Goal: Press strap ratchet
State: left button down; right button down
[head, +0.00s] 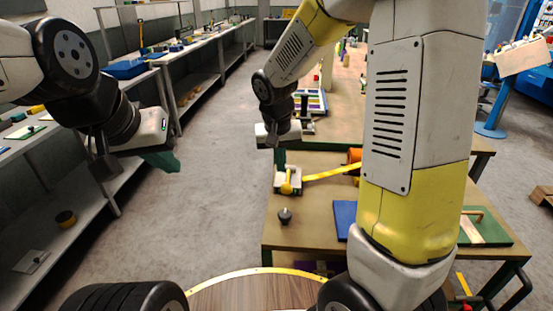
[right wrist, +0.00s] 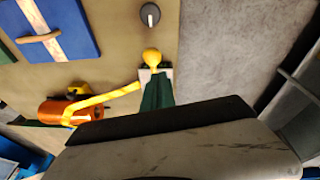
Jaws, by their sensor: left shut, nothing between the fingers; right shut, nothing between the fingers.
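The strap ratchet, with a yellow round-ended lever (head: 287,187) on a small pale base, sits near the left edge of the table. The lever's knob (right wrist: 151,57) also shows in the right wrist view. A yellow strap (head: 328,174) runs from it to an orange roll (right wrist: 85,111), mostly hidden by my right arm in the head view. My right gripper (head: 279,158) is shut and empty, just above and behind the ratchet; its green fingertips (right wrist: 156,88) appear close to the knob, contact unclear. My left gripper (head: 165,162) is shut and empty over the aisle.
A dark round knob (head: 285,216) and a blue board (head: 345,214) lie on the table (head: 300,240) nearer me. A green board (head: 487,231) lies at the right. Shelving (head: 60,170) stands at the left; the floor between is clear.

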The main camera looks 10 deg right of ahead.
jog(key=s+a+r, duration=0.1)
jog(key=s+r, duration=0.4)
jog(key=shift+s+a+r, duration=0.15)
jog(key=shift+s+a, duration=0.05)
jog(key=shift+s, duration=0.05)
jog(key=s+d+r+t+y, duration=0.1)
jog(key=s+d+r, duration=0.2)
jog(key=s, duration=0.3)
jog(key=s+d+r+t+y, duration=0.2)
jog(key=s+d+r, duration=0.2)
jog(key=s+r, duration=0.2)
jog(key=shift+s+d+n+t, duration=0.2)
jog(key=shift+s+n+t, duration=0.15)
jog(key=shift+s, duration=0.25)
